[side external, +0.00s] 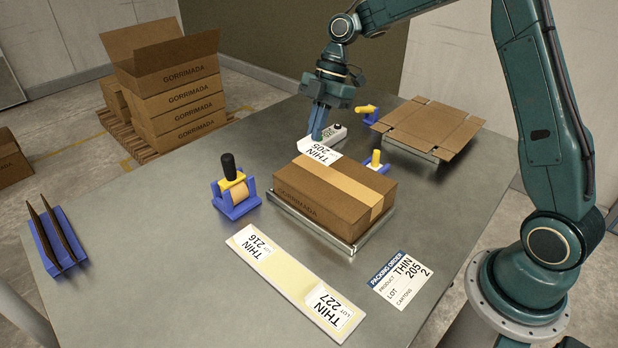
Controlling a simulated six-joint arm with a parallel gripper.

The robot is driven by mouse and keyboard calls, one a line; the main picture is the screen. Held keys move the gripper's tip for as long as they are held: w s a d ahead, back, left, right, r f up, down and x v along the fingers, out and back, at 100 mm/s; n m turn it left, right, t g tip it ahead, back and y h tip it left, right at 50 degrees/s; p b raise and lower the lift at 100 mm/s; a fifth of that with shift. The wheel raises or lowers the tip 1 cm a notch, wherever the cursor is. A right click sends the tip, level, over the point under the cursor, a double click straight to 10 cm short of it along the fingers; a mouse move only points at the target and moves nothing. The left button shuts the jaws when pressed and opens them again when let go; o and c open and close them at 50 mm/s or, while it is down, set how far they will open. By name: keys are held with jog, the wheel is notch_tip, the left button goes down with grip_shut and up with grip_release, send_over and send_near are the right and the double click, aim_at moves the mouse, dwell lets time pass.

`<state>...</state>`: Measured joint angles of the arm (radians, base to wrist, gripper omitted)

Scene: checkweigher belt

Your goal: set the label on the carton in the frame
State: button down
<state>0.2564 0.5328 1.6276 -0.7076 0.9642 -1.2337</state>
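A closed brown carton (330,203) with a tape strip along its top sits in a low metal frame (311,228) on the table. A white label (321,154) reading THIN 205 shows at the far left top edge of the carton. I cannot tell whether it lies on the carton or is held just above or behind it.
A backing strip (285,276) carries labels THIN 216 (256,249) and THIN 227 (329,306). A packing order (401,280) reads THIN, 205, 2 cartons. An open flat carton (430,128) lies behind right.

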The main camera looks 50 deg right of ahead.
send_over(311, 178)
jog(key=d, duration=0.1)
jog(key=shift+d+f, duration=0.2)
jog(key=shift+f, duration=2.6)
jog(key=shift+f, duration=0.15)
jog(key=shift+f, duration=2)
jog(key=shift+f, duration=0.1)
jog(key=c, duration=2.1)
grip_release()
jog(key=o, duration=0.4)
